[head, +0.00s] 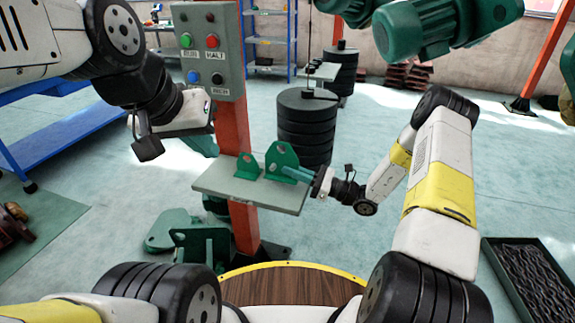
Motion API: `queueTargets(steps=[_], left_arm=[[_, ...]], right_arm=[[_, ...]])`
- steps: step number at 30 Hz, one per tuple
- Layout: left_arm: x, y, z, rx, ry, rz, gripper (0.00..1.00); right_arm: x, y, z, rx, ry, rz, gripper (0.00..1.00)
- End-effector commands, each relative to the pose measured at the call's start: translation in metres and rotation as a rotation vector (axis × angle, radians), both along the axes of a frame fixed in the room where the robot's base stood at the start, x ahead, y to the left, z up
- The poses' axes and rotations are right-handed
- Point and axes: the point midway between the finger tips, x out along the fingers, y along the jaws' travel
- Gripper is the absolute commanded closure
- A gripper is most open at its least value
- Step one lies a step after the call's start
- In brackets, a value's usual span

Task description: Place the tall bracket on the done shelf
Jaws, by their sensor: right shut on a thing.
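The tall bracket (282,155), a green plate with a hole near its rounded top, stands upright at the right part of a small grey shelf (232,190) on the orange post. I cannot tell whether its base fully rests on the shelf. My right gripper (316,181) reaches in from the right and is shut on the bracket's teal lower part. A smaller green bracket (247,167) with a hole stands on the shelf to its left. My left gripper (205,122) is at upper left, left of the post and above the shelf; its fingers are not clear.
A control box (208,50) with buttons is on the orange post (235,125) behind the shelf. Stacked black weights (307,125) stand behind. Larger green parts (200,245) lie below. A chain tray (530,275) is at lower right, a blue rack (65,140) at left.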

Motion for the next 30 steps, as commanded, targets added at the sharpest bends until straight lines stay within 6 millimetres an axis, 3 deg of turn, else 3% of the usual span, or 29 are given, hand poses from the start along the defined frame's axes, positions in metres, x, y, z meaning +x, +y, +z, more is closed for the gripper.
queueTargets(steps=[8,15,28,30], left_arm=[[0.000,0.000,0.000,0.000,0.000,0.000,1.00],[0.000,0.000,0.000,0.000,0.000,0.000,1.00],[0.000,0.000,0.000,0.000,0.000,0.000,1.00],[0.000,0.000,0.000,0.000,0.000,0.000,1.00]], right_arm=[[0.011,0.016,0.000,0.004,-0.004,0.002,1.00],[0.011,0.015,-0.033,0.004,-0.002,0.000,1.00],[0.011,0.014,-0.039,0.004,-0.004,-0.001,1.00],[0.011,0.014,-0.040,0.000,-0.001,-0.001,0.81]])
